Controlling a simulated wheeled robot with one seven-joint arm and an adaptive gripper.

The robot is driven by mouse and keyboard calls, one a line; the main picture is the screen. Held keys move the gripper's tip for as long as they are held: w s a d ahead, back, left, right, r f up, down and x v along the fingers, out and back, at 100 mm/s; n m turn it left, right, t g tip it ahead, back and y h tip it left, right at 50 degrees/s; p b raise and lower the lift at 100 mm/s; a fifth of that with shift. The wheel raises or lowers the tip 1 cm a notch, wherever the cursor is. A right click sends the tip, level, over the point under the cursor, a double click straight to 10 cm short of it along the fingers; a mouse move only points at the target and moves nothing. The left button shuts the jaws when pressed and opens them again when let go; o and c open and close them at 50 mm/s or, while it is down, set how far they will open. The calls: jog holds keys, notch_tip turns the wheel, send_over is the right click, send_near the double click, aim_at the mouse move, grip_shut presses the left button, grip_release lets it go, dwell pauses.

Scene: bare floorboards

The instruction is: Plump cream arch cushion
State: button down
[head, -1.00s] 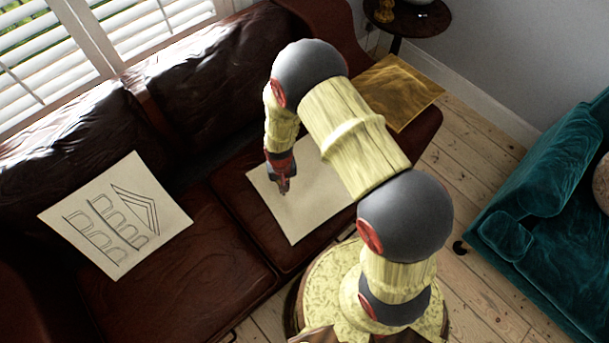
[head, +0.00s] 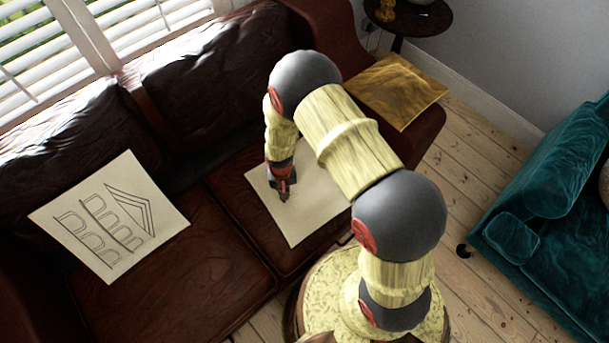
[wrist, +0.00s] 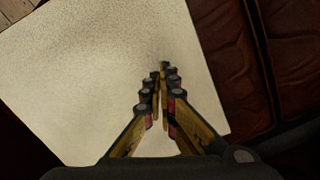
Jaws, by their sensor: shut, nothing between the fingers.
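A square cream cushion with dark line-drawn arches and a chevron (head: 92,240) lies on the left seat of the brown leather sofa, leaning slightly on its back. A second cream cushion, with no drawing visible on it (head: 300,225), lies on the right seat, partly hidden behind my arm. My gripper (head: 284,198) points down over this plain cushion, fingers shut and empty. In the wrist view the plain cushion (wrist: 90,70) fills much of the picture beneath the closed fingertips (wrist: 163,68). I cannot tell whether the tips touch it. The arch cushion is not in the wrist view.
The brown sofa (head: 190,275) runs under the window. A gold cushion (head: 398,92) lies at its right end. A small dark round table (head: 430,20) stands behind that end, and a teal sofa (head: 570,170) is at right. Bare floorboards (head: 480,190) lie between the sofas.

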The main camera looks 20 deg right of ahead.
jog(key=shift+f+b, duration=0.75)
jog(key=shift+f, duration=0.4)
dwell(0.4)
notch_tip(320, 180, up, 11)
jog(key=p, duration=0.8)
notch_tip(320, 180, up, 6)
jog(key=p, duration=0.4)
jog(key=shift+f, duration=0.1)
dwell(0.5)
